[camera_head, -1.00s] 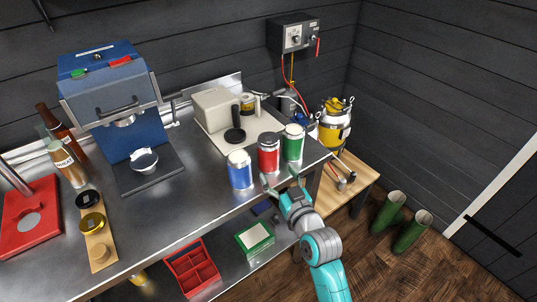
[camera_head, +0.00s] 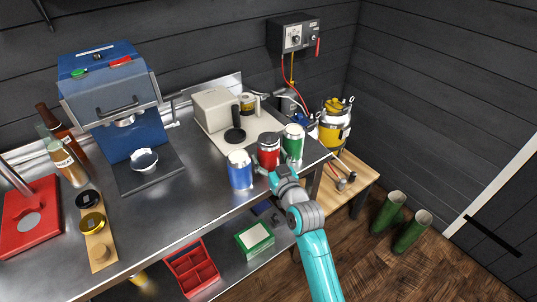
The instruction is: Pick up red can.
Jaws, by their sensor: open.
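The red can (camera_head: 268,151) stands upright on the steel counter near its front edge, between a blue can (camera_head: 240,170) on its left and a green can (camera_head: 293,142) on its right. My gripper (camera_head: 272,172) reaches in from the front right and is at the red can's lower front. It is open. The wrist hides part of the fingers and the can's base, so I cannot tell whether the fingers stand around the can or touch it.
A beige machine (camera_head: 217,109) with a dark round plate stands behind the cans. A blue press (camera_head: 115,95) stands further left. The counter left of the blue can is clear. A red tray (camera_head: 192,268) and a green box (camera_head: 254,237) lie on the shelf below.

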